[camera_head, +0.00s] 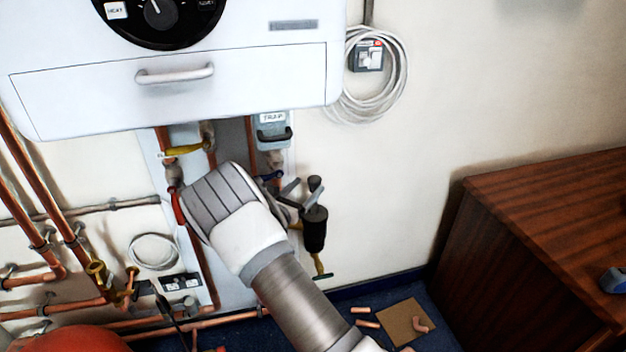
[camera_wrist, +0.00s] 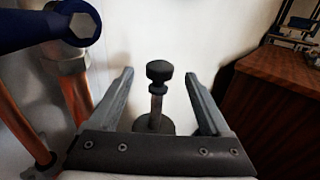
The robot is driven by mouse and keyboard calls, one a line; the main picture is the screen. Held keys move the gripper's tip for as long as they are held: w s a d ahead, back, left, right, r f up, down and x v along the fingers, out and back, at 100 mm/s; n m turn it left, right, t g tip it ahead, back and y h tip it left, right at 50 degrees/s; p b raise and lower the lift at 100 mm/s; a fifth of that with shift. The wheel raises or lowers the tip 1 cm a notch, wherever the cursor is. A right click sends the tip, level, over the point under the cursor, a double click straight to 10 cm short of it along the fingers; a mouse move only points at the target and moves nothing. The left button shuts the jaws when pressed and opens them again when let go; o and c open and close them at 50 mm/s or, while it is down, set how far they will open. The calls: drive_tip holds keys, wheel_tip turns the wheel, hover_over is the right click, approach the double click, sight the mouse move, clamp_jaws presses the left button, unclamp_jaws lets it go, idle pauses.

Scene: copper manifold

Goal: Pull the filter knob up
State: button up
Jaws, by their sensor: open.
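The filter (camera_head: 314,232) is a black upright cylinder on the copper pipework below the white boiler. Its black knob (camera_head: 315,183) stands above the body. In the wrist view the knob (camera_wrist: 159,71) sits on a thin stem, with a dark collar below it and the filter's round top (camera_wrist: 153,125) lower down. My gripper (camera_head: 302,192) is open beside the filter's upper end. In the wrist view the knob appears between the two spread fingers of my gripper (camera_wrist: 159,76), with a gap on each side. No contact shows. How deep the knob sits between the fingers is hard to tell.
A blue valve handle (camera_wrist: 50,27) and copper pipes (camera_wrist: 24,125) lie close on the left in the wrist view. The boiler (camera_head: 240,75) hangs above. A wooden cabinet (camera_head: 510,270) stands at right; the wall between it and the filter is clear.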

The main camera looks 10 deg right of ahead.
drive_tip(key=p+v, duration=0.1)
drive_tip(key=v, duration=1.1)
drive_tip(key=shift+s, duration=0.2)
drive_tip(key=shift+a, duration=0.15)
